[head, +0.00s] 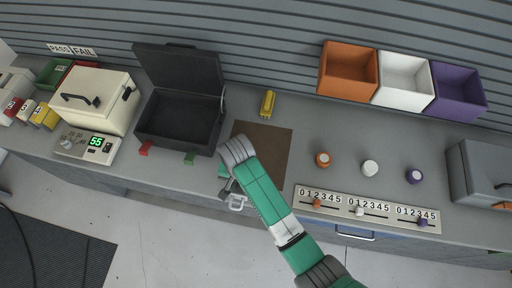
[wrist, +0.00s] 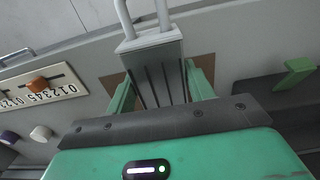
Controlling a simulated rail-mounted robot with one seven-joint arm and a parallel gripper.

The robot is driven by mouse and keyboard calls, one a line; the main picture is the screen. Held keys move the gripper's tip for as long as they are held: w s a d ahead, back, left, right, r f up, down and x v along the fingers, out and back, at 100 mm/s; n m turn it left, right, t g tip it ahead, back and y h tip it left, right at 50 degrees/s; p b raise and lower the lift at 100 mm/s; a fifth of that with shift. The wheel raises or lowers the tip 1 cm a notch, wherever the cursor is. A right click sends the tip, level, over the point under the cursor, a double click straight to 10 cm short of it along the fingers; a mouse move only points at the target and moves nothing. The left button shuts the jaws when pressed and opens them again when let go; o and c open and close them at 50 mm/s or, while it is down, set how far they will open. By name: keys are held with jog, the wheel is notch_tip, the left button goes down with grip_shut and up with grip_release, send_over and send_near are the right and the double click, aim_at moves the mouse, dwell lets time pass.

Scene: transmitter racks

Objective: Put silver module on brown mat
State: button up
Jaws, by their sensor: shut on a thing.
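The silver module (wrist: 155,70) is a ribbed grey block with a loop handle, held between the green fingers of my gripper (wrist: 162,88) in the wrist view. In the head view my gripper (head: 228,180) is near the bench's front edge, mostly hidden by my arm, and the module's handle (head: 237,203) shows below it. The brown mat (head: 270,142) lies flat on the bench, up and right of my gripper, with my wrist covering its lower left part. In the wrist view the brown mat (wrist: 112,84) shows behind the module, which hides its middle. I cannot tell the module's height.
An open black case (head: 180,118) stands left of the mat, with red and green tabs in front. A yellow object (head: 268,102) lies behind the mat. Coloured knobs (head: 369,167) and a slider panel (head: 366,209) are to the right. Orange, white and purple bins (head: 403,80) stand behind.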

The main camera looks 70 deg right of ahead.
jog(key=d, duration=0.9)
jog(key=d+f+b, duration=0.1)
jog(key=d, duration=0.3)
jog(key=shift+d, duration=0.15)
jog(key=shift+d+f, duration=0.2)
jog(key=shift+f, duration=0.7)
jog(key=shift+d+f, duration=0.15)
jog(key=shift+f, duration=0.75)
jog(key=shift+f+b, duration=0.15)
jog(key=shift+b, duration=0.15)
jog(key=o, duration=1.3)
jog(key=shift+o, duration=0.2)
notch_tip(320, 180, up, 12)
jog(key=p, duration=0.1)
jog(key=shift+p, duration=0.4)
